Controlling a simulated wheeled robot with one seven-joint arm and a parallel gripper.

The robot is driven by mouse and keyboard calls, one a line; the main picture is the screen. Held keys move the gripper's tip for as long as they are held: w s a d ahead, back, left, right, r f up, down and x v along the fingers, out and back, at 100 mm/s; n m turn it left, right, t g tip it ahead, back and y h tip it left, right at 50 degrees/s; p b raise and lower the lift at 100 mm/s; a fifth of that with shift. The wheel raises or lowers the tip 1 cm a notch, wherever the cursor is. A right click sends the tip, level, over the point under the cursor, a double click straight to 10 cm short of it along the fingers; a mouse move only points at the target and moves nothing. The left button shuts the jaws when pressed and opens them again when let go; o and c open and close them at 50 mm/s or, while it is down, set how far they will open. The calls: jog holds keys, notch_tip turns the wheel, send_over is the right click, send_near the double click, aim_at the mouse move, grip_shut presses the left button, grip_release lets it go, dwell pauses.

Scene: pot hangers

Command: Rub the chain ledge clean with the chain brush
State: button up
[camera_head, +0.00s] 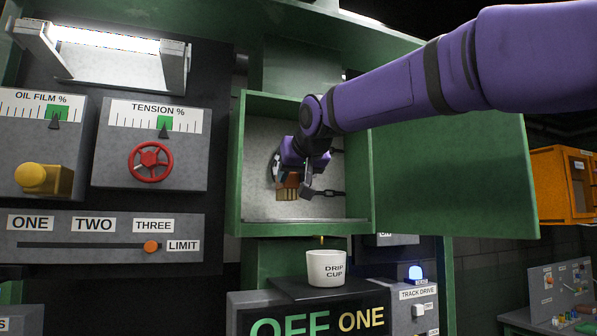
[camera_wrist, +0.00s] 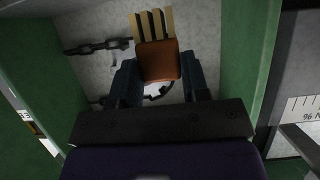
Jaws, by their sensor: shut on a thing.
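My gripper (camera_wrist: 161,80) is shut on the chain brush (camera_wrist: 159,60), a brown block with pale bristles (camera_wrist: 152,24) pointing away from the jaws. In the head view my gripper (camera_head: 300,176) and the brush (camera_head: 289,188) are inside the open green box (camera_head: 237,170). Dark chain (camera_head: 328,193) runs at the right of the gripper, and it also shows beside the brush in the wrist view (camera_wrist: 95,47). The pale grey ledge at the bottom of the box (camera_head: 300,211) lies below the brush. I cannot tell whether the bristles touch a surface.
The box door (camera_head: 450,175) stands open to the right, behind my arm. The box walls enclose my gripper closely. Below the box is a white drip cup (camera_head: 326,267). The tension panel with its red wheel (camera_head: 150,161) is at the left.

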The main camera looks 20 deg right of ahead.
jog(key=w, duration=0.5)
jog(key=shift+w+f, duration=0.15)
jog(key=shift+w, duration=0.05)
jog(key=shift+w+f, duration=0.15)
jog(key=shift+w, duration=0.1)
jog(key=shift+s+f, duration=0.1)
jog(key=shift+f, duration=1.15)
jog(key=shift+f, duration=0.6)
